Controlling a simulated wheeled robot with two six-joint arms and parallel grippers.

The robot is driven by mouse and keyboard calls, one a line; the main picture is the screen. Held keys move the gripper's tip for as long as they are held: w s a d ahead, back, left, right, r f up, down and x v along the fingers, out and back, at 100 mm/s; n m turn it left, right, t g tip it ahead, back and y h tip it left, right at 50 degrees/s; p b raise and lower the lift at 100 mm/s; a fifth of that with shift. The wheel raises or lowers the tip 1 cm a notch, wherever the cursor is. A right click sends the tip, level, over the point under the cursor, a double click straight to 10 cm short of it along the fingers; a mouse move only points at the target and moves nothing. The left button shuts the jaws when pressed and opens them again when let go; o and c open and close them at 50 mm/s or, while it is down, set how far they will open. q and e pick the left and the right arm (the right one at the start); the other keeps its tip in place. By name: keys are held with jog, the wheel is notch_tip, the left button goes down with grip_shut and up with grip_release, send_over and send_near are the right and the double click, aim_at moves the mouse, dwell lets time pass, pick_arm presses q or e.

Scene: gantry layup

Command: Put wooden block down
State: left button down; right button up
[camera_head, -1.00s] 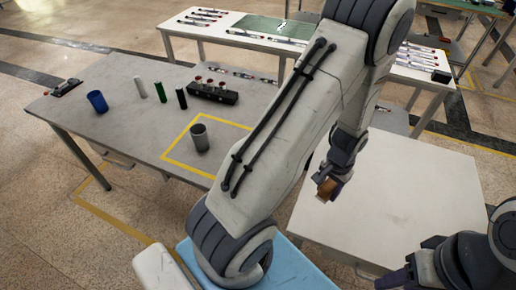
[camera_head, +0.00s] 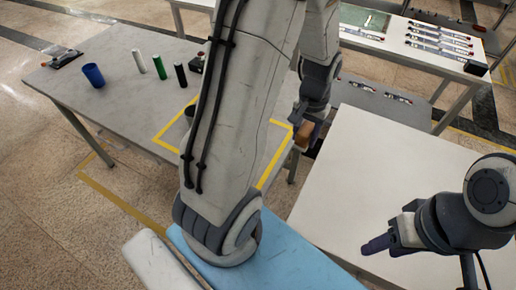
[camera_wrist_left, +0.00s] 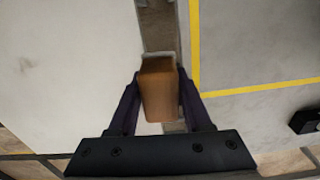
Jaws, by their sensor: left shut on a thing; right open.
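The wooden block (camera_head: 304,133) is a small brown block held by my left gripper (camera_head: 302,140). In the left wrist view the block (camera_wrist_left: 158,90) sits between the two dark fingers of the left gripper (camera_wrist_left: 160,100), which is shut on it. Below it in that view is the gap between the white table (camera_wrist_left: 65,70) and the grey table (camera_wrist_left: 260,125). The block appears held above the tables; its exact height is unclear. My right gripper (camera_head: 378,245) is open and empty over the white table (camera_head: 400,180) in the head view.
On the grey table (camera_head: 120,110), a yellow tape outline (camera_head: 165,133) is partly hidden by my left arm. A blue cup (camera_head: 93,75) and white (camera_head: 139,62), green (camera_head: 159,66) and black (camera_head: 180,75) cylinders stand there. The white table top is clear.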

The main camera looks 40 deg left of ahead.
pick_arm(q)
jog(key=shift+n, duration=0.4)
jog(key=a+f, duration=0.1)
jog(key=a, duration=0.3)
jog(key=s+a+f, duration=0.1)
jog(key=a+f, duration=0.1)
jog(key=a, duration=0.2)
jog(key=s+a+f, duration=0.1)
jog(key=a, duration=0.4)
jog(key=shift+s+f, duration=0.2)
jog(key=shift+f, duration=0.35)
notch_tip(320, 180, down, 4)
jog(key=shift+r, duration=0.1)
pick_arm(e)
jog(key=shift+f, duration=0.8)
pick_arm(q)
jog(key=shift+b, duration=0.3)
jog(key=shift+f, duration=0.25)
jog(key=shift+c, duration=1.7)
grip_release()
jog(key=shift+s+f, duration=0.1)
pick_arm(e)
jog(key=shift+s+f, duration=0.1)
jog(key=shift+f, duration=0.1)
